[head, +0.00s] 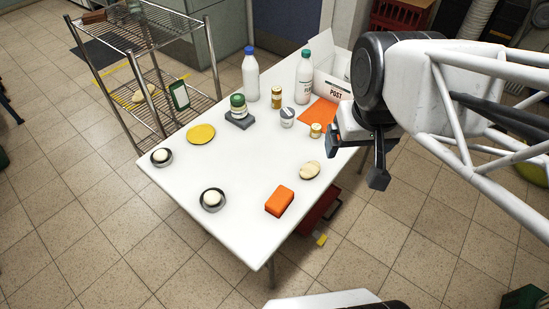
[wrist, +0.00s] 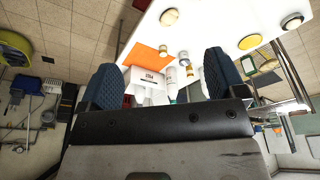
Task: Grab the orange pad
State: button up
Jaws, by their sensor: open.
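A thick orange pad (head: 279,200) lies flat near the front edge of the white table in the head view. I do not see it in the wrist view. A thin flat orange sheet (head: 318,114) lies farther back, beside the POST box; it also shows in the wrist view (wrist: 149,54). My gripper (head: 358,158) is open and empty, off the table's right side, to the right of and above the thick pad. Its two blue-grey fingers stand wide apart in the wrist view (wrist: 160,82).
A beige oval item (head: 309,170) lies near the pad. Bottles (head: 250,75), jars, a yellow disc (head: 201,134) and two dark dishes (head: 212,200) with pale round items stand on the table (head: 245,175). The POST box (head: 333,85) is at the back right. Bare table surrounds the pad.

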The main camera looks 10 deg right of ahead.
jog(key=w+a+f+n+g+h, duration=0.2)
jog(key=w+f+n+g+h, duration=0.15)
jog(key=f+n, duration=0.45)
jog(key=n+t+h, duration=0.6)
jog(key=n+h, duration=0.1)
jog(key=n, duration=0.5)
send_over(271, 208)
jog(key=s+d, duration=0.2)
jog(key=d, duration=0.1)
notch_tip(271, 208, down, 18)
jog(key=a+f+n+t, duration=0.1)
jog(key=a+f+n, duration=0.1)
jog(key=s+a+f+n+t+y, duration=0.1)
jog(key=a+f+n+t, duration=0.1)
jog(key=f+n, duration=0.1)
jog(key=a+f+n+t+y, duration=0.1)
jog(key=a+f+n+t, duration=0.1)
jog(key=f+n, duration=0.1)
jog(key=shift+s+a, duration=0.1)
jog(key=shift+s, duration=0.15)
jog(key=shift+w, duration=0.1)
jog(key=shift+x, duration=1.2)
jog(key=shift+x, duration=2.65)
